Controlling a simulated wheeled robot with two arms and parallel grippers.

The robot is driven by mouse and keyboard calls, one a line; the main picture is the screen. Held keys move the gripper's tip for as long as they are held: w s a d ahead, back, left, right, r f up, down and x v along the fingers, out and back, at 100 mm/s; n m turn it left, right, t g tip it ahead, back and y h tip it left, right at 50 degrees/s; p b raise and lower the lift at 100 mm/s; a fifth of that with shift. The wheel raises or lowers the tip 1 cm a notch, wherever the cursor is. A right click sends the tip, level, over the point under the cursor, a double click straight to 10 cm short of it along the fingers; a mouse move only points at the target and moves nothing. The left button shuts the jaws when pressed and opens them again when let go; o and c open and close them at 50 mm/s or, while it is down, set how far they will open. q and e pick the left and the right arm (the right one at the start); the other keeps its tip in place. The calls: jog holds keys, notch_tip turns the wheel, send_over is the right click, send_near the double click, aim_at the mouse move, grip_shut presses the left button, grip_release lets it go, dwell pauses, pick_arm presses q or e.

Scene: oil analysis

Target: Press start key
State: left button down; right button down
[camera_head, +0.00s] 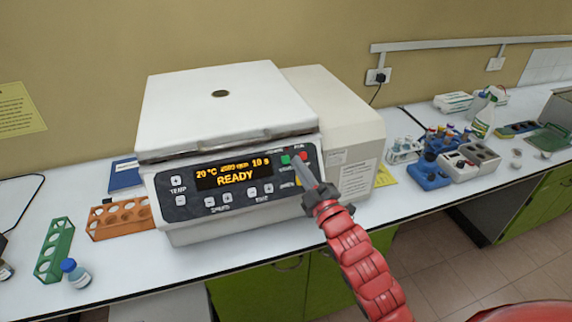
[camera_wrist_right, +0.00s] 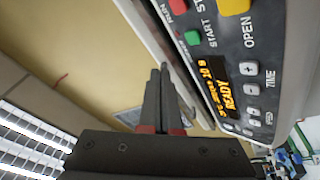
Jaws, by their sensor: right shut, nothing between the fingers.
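The centrifuge (camera_head: 230,105) stands on the bench with its white lid closed, and its display (camera_head: 234,175) reads READY, 20 °C and 10 s. The green start key (camera_head: 286,160) is at the right of the dark front panel, beside a red key (camera_head: 303,156). My right gripper (camera_head: 297,163) is shut and empty, with its fingertips in front of the panel close to the green key. In the right wrist view, the shut fingertips (camera_wrist_right: 160,72) point toward the panel's side, and the green START key (camera_wrist_right: 192,38) shows up and right of them, apart in the picture. My left gripper is out of view.
Tube racks and a grey-and-blue device (camera_head: 430,172) stand farther right. The bench front below the panel is clear.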

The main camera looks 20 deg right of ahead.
aim_at(286, 159)
jog(key=shift+w+a+f+b, duration=0.1)
jog(key=shift+w+f+b, duration=0.45)
jog(key=shift+w, duration=0.2)
jog(key=shift+w+d+f+b, duration=0.1)
jog(key=shift+w+f+b, duration=0.3)
jog(key=shift+w+b, duration=0.3)
jog(key=shift+w+a+f+b, duration=0.1)
jog(key=shift+w+f+b, duration=0.4)
jog(key=shift+w, duration=0.3)
dwell(0.3)
jog(key=shift+w+f+b, duration=0.2)
jog(key=shift+w+b, duration=0.2)
jog(key=shift+b, duration=0.15)
jog(key=shift+w+f+b, duration=0.2)
jog(key=shift+w+b, duration=0.05)
jog(key=shift+b, duration=0.2)
dwell(0.4)
jog(key=shift+s+r, duration=0.1)
dwell(0.4)
jog(key=shift+s+r+p, duration=0.3)
jog(key=shift+s+r, duration=0.05)
jog(key=shift+s, duration=0.25)
